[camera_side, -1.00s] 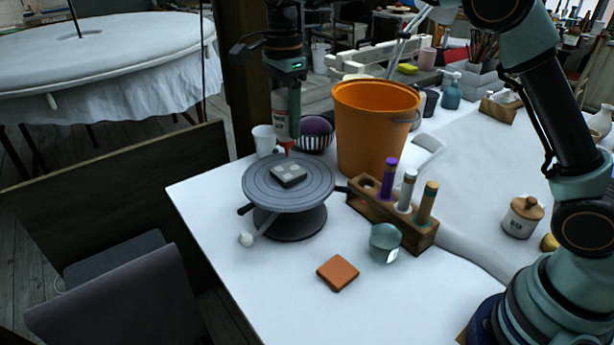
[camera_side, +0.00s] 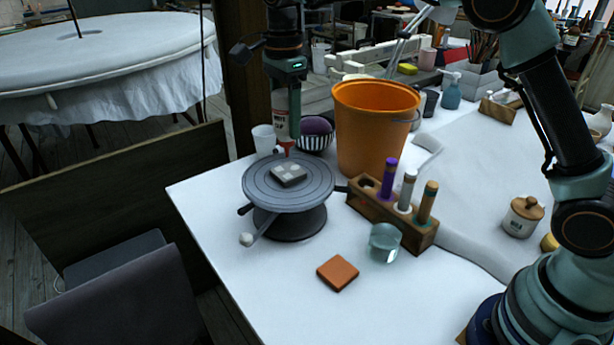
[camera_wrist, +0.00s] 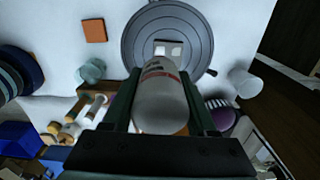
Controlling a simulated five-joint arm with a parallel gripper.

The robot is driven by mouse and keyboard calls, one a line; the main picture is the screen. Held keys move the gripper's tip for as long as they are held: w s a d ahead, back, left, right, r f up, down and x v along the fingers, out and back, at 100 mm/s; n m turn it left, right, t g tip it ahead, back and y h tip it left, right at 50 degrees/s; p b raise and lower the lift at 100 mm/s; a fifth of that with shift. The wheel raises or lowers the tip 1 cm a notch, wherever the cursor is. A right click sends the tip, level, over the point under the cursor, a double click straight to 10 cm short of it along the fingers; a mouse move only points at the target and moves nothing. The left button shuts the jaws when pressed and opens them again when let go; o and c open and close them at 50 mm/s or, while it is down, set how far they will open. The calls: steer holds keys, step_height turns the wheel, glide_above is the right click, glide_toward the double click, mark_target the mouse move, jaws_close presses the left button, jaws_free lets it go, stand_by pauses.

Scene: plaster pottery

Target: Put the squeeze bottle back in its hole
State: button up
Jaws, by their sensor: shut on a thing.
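My gripper (camera_side: 288,112) is shut on the squeeze bottle (camera_side: 280,128), a pale bottle with a printed label and a reddish nozzle. The bottle hangs nearly upright, nozzle down, above the back edge of the grey turntable (camera_side: 262,193). In the wrist view the bottle (camera_wrist: 160,98) is between both fingers. The wooden rack (camera_side: 407,232) stands to the right. It holds purple-, grey- and brown-topped tubes, and its leftmost hole (camera_side: 368,183) looks empty.
A white cup (camera_side: 264,138) and a striped pincushion (camera_side: 314,138) are near the bottle. A glass jar (camera_side: 384,242) and a terracotta tile (camera_side: 337,273) are in front of the rack.

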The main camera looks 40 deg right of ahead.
steer(key=s+d+f, duration=0.3)
steer(key=d+f, duration=0.1)
steer(key=d, duration=0.4)
steer(key=s+d+f, duration=0.3)
steer(key=d+f, duration=0.2)
steer(key=d, duration=0.4)
steer(key=shift+s+d+f, duration=0.25)
steer(key=shift+s+f, duration=0.05)
steer(key=shift+f, duration=0.1)
steer(key=shift+f, duration=2.2)
steer(key=shift+f, duration=0.8)
steer(key=o, duration=0.8)
